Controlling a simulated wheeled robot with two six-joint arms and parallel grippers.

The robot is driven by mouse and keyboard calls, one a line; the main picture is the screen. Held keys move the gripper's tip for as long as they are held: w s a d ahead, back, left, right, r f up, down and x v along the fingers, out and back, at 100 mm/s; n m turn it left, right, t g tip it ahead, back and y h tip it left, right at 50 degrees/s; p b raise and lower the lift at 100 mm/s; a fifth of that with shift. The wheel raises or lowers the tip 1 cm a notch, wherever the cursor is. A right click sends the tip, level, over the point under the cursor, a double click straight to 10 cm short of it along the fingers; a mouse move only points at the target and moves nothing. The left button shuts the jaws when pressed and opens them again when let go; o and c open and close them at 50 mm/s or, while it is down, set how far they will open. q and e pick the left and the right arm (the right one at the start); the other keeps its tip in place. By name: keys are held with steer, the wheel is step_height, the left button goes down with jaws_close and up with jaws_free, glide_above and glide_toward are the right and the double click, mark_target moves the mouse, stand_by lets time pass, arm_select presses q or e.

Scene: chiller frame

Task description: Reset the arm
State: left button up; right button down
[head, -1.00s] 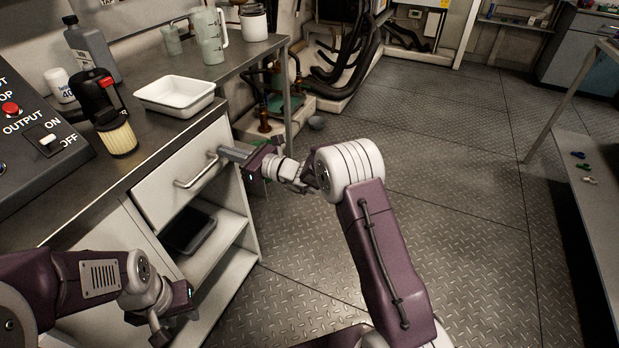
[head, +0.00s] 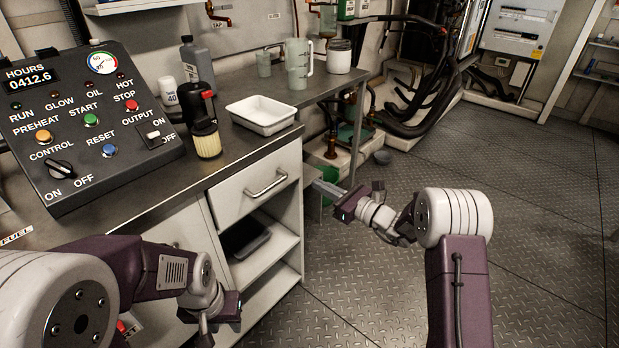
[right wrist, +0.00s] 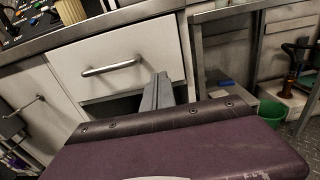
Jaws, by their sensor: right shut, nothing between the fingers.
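My right arm reaches in from the lower right of the head view. Its gripper (head: 318,189) is shut and empty, pointing left beside the right side of the white cabinet, right of and below the drawer handle (head: 267,185). In the right wrist view the closed fingers (right wrist: 156,92) stand right of the handle (right wrist: 111,67), apart from it in the picture. My left gripper (head: 226,312) is low at the left of the head view, in front of the cabinet; its fingers are not clear to see. The drawer (head: 238,199) looks closed.
The counter holds a control panel (head: 100,130), a filter with a yellowish base (head: 207,142), a white tray (head: 262,124), a grey bottle (head: 196,65) and jugs (head: 298,70). A dark tray (head: 243,240) lies in the open shelf. The floor (head: 540,200) at right is clear.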

steer(key=v, duration=0.4)
steer(key=shift+s+d+r+p, duration=0.1)
steer(key=shift+s+p, duration=0.05)
steer(key=shift+p, duration=0.15)
